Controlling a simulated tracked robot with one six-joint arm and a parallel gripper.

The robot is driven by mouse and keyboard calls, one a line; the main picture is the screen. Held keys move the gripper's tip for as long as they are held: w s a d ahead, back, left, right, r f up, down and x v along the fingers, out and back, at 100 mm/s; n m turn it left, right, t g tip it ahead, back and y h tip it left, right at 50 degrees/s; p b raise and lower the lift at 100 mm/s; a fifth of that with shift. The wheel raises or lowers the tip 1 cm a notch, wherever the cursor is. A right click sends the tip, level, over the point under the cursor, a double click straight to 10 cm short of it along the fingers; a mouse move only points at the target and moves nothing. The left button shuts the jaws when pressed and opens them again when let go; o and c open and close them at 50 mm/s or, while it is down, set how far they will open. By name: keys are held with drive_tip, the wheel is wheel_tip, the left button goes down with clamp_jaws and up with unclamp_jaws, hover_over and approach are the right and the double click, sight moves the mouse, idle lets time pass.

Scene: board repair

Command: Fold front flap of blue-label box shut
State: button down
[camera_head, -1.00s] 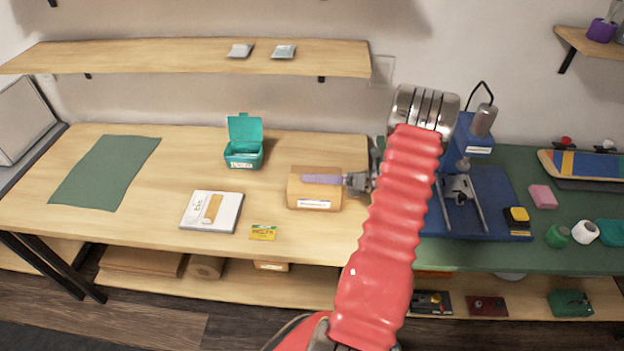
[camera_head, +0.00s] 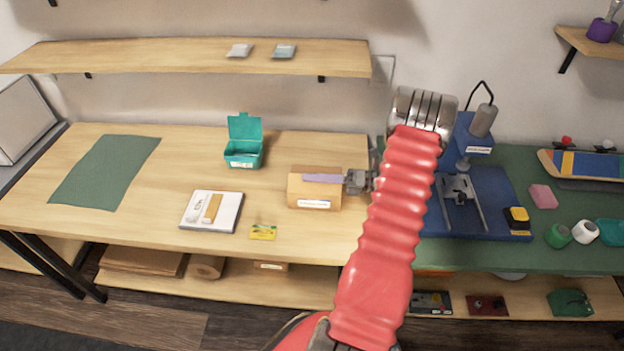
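A cardboard box (camera_head: 314,190) stands on the wooden bench, with a white label on its front; the label's writing is too small to read. The flaps cannot be told apart at this size. My red arm (camera_head: 385,235) runs up the middle of the view and hides the bench right of the box. Whether the gripper is open or shut does not show.
A teal open-lidded box (camera_head: 243,153) stands behind left. A white booklet or case (camera_head: 211,211) and a yellow packet (camera_head: 263,232) lie in front left. A green mat (camera_head: 105,172) lies far left. A blue press (camera_head: 485,200) stands right of my arm.

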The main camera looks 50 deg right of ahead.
drive_tip(key=shift+w+d+f+m, duration=0.15)
drive_tip(key=shift+f+m, duration=0.1)
drive_tip(key=shift+m, duration=0.35)
drive_tip(key=c, duration=2.4)
unclamp_jaws()
drive_tip(key=shift+c, duration=0.2)
drive_tip(key=o, duration=0.4)
